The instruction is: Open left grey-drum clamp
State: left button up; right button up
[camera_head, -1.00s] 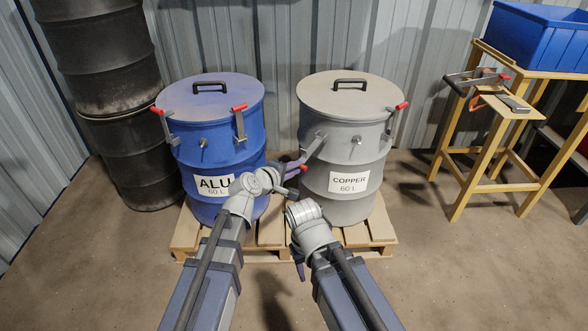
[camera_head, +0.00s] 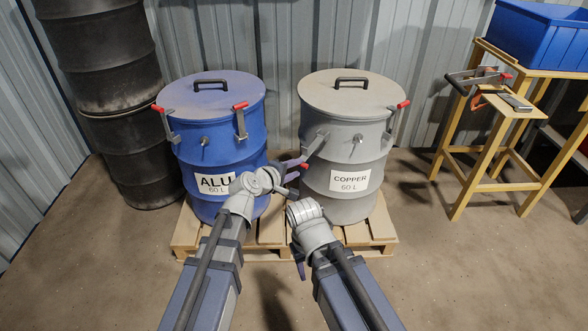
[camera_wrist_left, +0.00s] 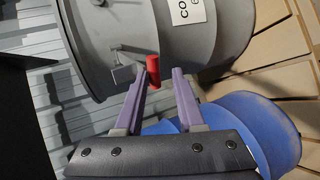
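The grey COPPER drum (camera_head: 343,190) stands upright with its lid on. Its left clamp (camera_head: 318,143) is a grey lever that slants down and left from the drum's side. In the left wrist view its red handle (camera_wrist_left: 153,71) lies between the purple fingertips, closer to the left finger. My left gripper (camera_head: 300,165) is at the handle, in the gap between the two drums; its fingers (camera_wrist_left: 159,74) are apart. The right clamp's red handle (camera_head: 403,105) points up and out. My right arm's wrist (camera_head: 308,222) is low in front of the grey drum; its fingers are mostly hidden.
The blue ALU drum (camera_head: 213,150) stands close on the left, with red-handled clamps. Both drums stand on a wooden pallet (camera_head: 265,235). Black drums (camera_head: 105,85) are stacked at the far left. A wooden stand (camera_head: 480,165) with a blue bin (camera_head: 535,40) is at the right.

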pick_arm(q)
jog(key=shift+w+d, duration=0.2)
jog(key=shift+w, duration=0.15)
jog(key=p+v, duration=0.3)
jog(key=v, duration=0.5)
jog(key=shift+s+a, duration=0.15)
jog(key=shift+s, duration=0.05)
